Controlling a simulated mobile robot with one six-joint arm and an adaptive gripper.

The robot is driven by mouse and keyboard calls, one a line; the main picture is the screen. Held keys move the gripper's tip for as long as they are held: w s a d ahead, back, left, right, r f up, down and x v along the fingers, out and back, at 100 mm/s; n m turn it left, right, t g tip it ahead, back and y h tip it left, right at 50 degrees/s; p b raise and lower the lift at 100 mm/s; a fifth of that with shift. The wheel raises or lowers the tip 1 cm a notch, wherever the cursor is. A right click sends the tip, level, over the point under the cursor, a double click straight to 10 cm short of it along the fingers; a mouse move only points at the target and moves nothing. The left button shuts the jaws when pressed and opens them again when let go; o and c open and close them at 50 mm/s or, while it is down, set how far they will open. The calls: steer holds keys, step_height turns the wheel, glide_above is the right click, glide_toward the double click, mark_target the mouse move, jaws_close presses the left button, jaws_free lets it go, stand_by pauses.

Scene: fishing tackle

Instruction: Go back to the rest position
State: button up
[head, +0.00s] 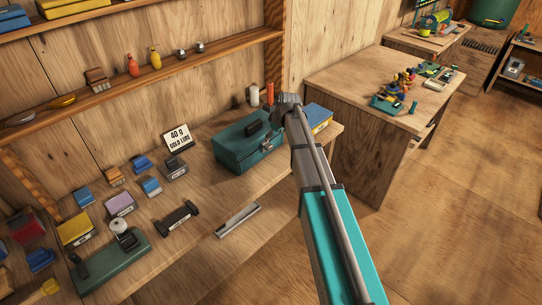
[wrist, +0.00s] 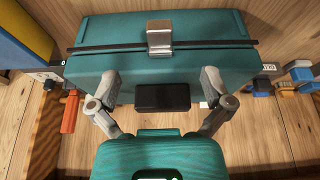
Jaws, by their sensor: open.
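My gripper (wrist: 161,82) is open in the wrist view, with its two fingers spread and nothing held between them. Beyond the fingertips is the teal tackle box (wrist: 205,62), with a metal clasp and a black handle (wrist: 163,97). In the head view the closed tackle box (head: 238,155) stands on the wooden bench (head: 200,218). My arm reaches up from the lower right to the box's right end. The arm hides most of my gripper there, and I cannot tell whether the fingers touch the box.
A yellow and blue box (head: 318,118) stands right behind my arm. Orange (head: 269,93) and white cylinders stand behind the tackle box. A 40 g sign (head: 178,139) and several small boxes fill the bench's left. A shelf (head: 150,78) runs above. The floor (head: 450,200) at right is clear.

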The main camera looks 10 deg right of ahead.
steer(key=s+d+f+m+g+h, duration=0.1)
steer(key=s+m, duration=0.6)
steer(key=s, duration=2.3)
steer(key=shift+s+d+m+g+h, duration=0.15)
steer(key=shift+s+m+g+h, duration=0.25)
steer(key=shift+g+h, duration=0.55)
